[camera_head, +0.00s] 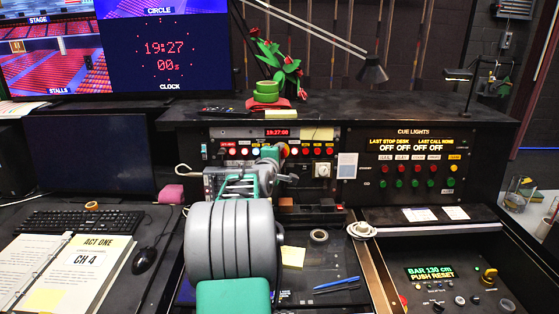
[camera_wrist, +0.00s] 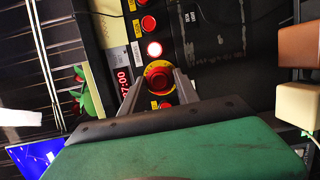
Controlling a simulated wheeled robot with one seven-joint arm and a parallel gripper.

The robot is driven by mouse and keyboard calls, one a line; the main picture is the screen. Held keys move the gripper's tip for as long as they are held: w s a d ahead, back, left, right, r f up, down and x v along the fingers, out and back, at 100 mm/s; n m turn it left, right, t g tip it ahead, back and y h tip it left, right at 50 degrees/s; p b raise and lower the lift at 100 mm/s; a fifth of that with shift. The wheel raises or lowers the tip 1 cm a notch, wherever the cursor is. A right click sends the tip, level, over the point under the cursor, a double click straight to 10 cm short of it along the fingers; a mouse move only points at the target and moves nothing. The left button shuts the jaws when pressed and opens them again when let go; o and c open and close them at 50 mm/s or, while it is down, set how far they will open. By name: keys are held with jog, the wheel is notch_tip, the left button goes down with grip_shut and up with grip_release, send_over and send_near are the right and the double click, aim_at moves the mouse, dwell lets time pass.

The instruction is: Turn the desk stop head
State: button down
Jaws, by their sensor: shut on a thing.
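The desk stop head (camera_wrist: 158,77) is a round red button on a yellow surround, seen in the wrist view. My gripper (camera_wrist: 157,88) has its two grey fingers on either side of it, shut on the head. In the head view my gripper (camera_head: 281,164) reaches the back panel, where a red-orange bit of the stop head (camera_head: 284,149) shows beside the fingers. My own arm hides much of the panel there. The cue lights panel (camera_head: 410,165) reads "LAST STOP DESK".
A lit push button (camera_wrist: 154,48) and other red buttons sit close beside the head in a row. A lower right panel (camera_head: 450,270) shows "BAR 130 cm PUSH RESET". A book and keyboard lie left.

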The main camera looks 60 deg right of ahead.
jog(key=shift+m, duration=0.6)
jog(key=shift+b, duration=0.3)
